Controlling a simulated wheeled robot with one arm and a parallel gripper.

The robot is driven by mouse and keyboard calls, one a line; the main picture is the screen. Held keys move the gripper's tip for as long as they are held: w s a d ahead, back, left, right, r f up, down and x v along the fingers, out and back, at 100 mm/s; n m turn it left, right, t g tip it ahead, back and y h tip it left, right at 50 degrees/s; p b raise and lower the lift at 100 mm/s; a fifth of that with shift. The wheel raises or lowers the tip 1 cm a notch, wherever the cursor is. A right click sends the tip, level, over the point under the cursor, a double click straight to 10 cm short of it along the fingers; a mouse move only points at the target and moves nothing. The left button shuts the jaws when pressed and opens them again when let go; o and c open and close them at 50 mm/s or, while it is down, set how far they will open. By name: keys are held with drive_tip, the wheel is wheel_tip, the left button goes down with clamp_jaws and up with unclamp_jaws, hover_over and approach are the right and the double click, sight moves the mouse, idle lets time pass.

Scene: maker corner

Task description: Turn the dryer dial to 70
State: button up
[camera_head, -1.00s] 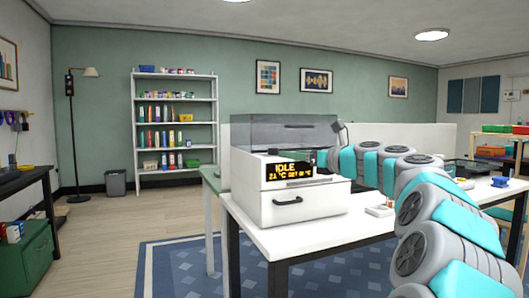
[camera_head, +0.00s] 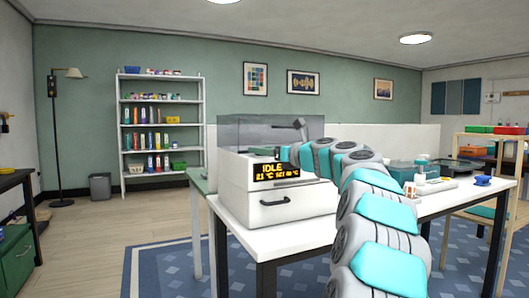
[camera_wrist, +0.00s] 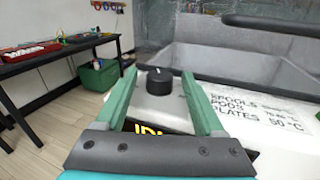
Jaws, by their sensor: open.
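The dryer (camera_head: 246,206) is a white box with a drawer handle, standing on the white table. Its display (camera_head: 276,171) reads IDLE, 21 °C, with a set value too small to read surely. In the wrist view the black dial (camera_wrist: 158,82) stands on a light plate on the dryer's top, with a small white mark on its far side. My gripper (camera_wrist: 158,76) is open, its two green fingers on either side of the dial, with gaps visible. In the head view my arm reaches to the dryer's top, and the dial cannot be made out there.
A clear lid (camera_head: 250,132) stands up behind the dryer's top. Printed temperature text (camera_wrist: 262,107) lies right of the dial in the wrist view. Small items and a blue spool (camera_head: 482,181) lie on the white table (camera_head: 345,230) to the right.

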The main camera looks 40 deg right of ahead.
drive_tip(key=shift+c, duration=0.3)
clamp_jaws()
drive_tip(key=shift+a+p, duration=0.15)
drive_tip(key=shift+p, duration=0.7)
